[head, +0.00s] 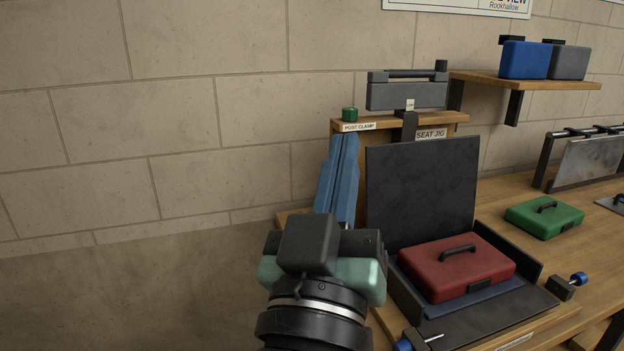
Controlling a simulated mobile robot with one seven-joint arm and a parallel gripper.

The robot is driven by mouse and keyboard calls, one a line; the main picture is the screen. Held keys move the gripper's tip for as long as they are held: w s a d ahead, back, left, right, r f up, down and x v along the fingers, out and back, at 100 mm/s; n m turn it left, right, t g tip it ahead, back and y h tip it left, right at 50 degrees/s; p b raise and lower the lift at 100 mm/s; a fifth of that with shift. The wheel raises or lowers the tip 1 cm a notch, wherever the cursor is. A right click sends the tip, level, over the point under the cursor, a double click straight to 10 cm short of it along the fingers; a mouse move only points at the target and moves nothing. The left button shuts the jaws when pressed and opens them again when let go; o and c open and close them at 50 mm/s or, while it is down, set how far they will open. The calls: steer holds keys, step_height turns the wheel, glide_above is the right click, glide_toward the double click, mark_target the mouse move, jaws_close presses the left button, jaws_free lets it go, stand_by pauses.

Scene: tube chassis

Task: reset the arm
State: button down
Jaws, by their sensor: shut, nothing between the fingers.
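My gripper (344,142) is in the lower middle of the head view, its two long blue fingers side by side and shut with nothing between them. They point up and away from me, toward the wall. The fingertips show just below the POST CLAMP label in the picture; I cannot tell how far they are from the wooden post stand (441,120) behind. The dark wrist hides part of the bench's left end.
Right of my gripper, a red case (455,270) lies in the dark seat jig (421,190). A green case (545,216) sits farther right on the wooden bench (500,200). A shelf (525,82) holds blue and grey cases. The left side shows only bare block wall (150,120).

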steer(key=s+a+r+t+y, duration=0.3)
steer(key=s+r+t+y, duration=0.35)
steer(key=r, duration=0.75)
step_height(320, 180, up, 19)
steer(key=s+g+h+p, duration=0.1)
steer(key=g+p, duration=0.1)
steer(key=p, duration=1.8)
steer(key=shift+h, duration=0.35)
steer(key=shift+s+d+f, duration=0.1)
